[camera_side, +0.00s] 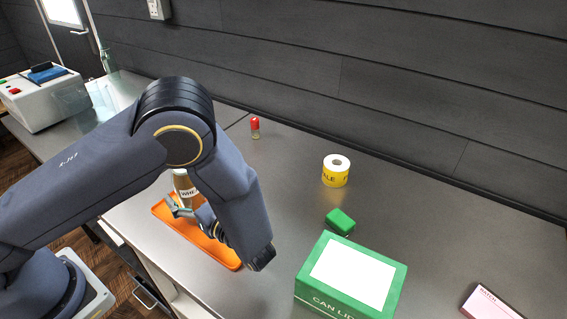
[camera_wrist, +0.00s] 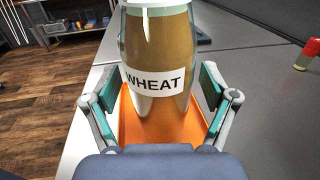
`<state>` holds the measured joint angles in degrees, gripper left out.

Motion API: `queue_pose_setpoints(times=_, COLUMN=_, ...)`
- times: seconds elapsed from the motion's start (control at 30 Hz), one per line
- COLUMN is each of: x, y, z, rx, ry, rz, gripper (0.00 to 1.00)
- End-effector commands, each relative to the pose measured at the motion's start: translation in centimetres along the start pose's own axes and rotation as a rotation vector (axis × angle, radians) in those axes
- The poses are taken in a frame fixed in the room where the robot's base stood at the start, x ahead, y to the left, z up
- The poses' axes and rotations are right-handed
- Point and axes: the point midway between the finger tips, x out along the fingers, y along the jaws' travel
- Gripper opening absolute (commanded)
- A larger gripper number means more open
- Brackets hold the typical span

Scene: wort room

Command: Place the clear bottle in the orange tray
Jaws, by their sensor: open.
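A clear bottle with brown contents, a pale cap and a "WHEAT" label (camera_wrist: 155,55) stands upright at the orange tray (camera_wrist: 140,130). In the side view the bottle (camera_side: 183,184) is at the tray's far end, partly hidden by my gripper; its base looks to be within the tray (camera_side: 218,250). My gripper (camera_wrist: 153,90) is open, with one finger on each side of the bottle and visible gaps between the pads and the glass. In the side view my gripper (camera_side: 188,209) is low over the tray.
A pink box (camera_side: 490,302) lies at far right. A white machine (camera_side: 44,100) and a greenish glass vessel (camera_side: 107,61) stand at back left.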

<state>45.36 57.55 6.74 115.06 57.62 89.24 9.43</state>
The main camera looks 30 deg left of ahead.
Motion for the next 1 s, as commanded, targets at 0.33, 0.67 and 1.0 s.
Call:
queue_pose_setpoints(times=0.33, x=-3.4, y=-0.1, z=0.4, rx=-0.002, ry=0.002, rz=-0.003, gripper=0.84)
queue_pose_setpoints(times=0.67, x=-3.0, y=0.0, z=6.5, rx=-0.002, ry=0.002, rz=0.000, gripper=0.84)
queue_pose_setpoints(times=1.0, x=-3.0, y=0.0, z=7.3, rx=0.000, ry=0.000, rz=0.000, gripper=0.84)
